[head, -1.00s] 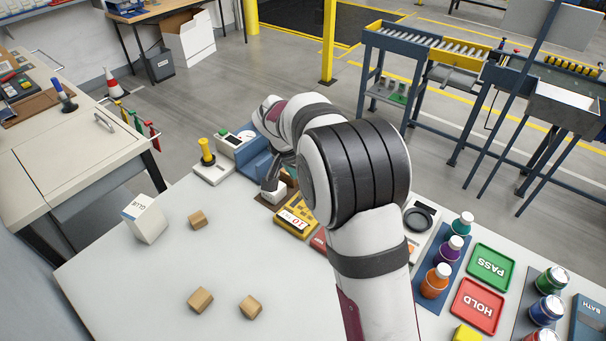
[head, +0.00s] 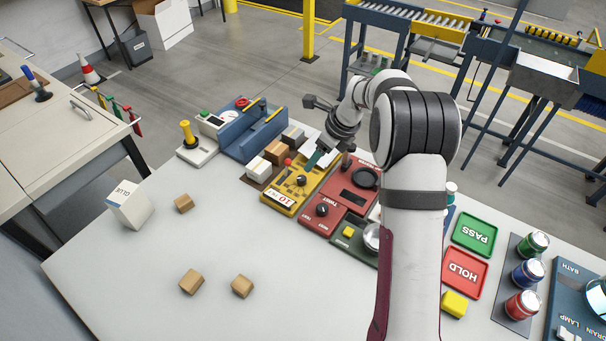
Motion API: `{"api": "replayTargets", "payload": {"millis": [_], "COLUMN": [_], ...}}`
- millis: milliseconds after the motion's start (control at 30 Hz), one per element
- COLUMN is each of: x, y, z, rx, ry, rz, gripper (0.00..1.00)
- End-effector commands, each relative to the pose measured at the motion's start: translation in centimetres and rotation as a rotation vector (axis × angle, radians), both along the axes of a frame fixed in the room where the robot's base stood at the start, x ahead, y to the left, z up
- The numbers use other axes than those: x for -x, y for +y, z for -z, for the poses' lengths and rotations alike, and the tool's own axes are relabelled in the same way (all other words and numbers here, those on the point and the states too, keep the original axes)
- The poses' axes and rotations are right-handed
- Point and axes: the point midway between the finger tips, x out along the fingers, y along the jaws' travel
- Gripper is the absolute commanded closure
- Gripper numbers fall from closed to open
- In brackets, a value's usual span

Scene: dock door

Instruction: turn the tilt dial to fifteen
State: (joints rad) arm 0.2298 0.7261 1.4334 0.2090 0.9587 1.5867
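A yellow panel (head: 283,201) lies on the white bench, with a small dark dial (head: 301,181) on it, a red knob near its upper edge and a white label that seems to read 10. I cannot read the word tilt on it. A red panel beside it carries another black dial (head: 322,210). My gripper (head: 318,160) reaches down just above and right of the yellow panel's dial, apart from it as far as I can see. A teal part shows at its tip. Its fingers are too small and covered to tell their opening.
A blue cradle (head: 252,130) and a white base with a yellow-topped post (head: 190,140) stand behind. Brown and white blocks sit by the yellow panel. A dark green panel (head: 352,238) lies in front.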

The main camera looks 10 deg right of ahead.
Motion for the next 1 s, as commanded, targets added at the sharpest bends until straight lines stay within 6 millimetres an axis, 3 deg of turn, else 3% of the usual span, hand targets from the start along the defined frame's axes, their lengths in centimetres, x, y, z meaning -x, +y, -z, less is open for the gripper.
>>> {"api": "replayTargets", "payload": {"millis": [100, 300, 500, 800, 1000], "x": [-0.9, -2.2, -2.8, -2.9, -2.9], "y": [1.1, 2.4, 2.9, 2.9, 2.9], "z": [3.5, 7.9, 9.6, 9.8, 9.8], "rx": [0.0, 0.002, 0.003, 0.003, 0.003], "ry": [0.004, 0.001, -0.001, -0.002, -0.002], "rz": [-0.004, -0.005, -0.004, -0.005, -0.006], "gripper": [0.36, 0.36, 0.36, 0.36, 0.72]}}
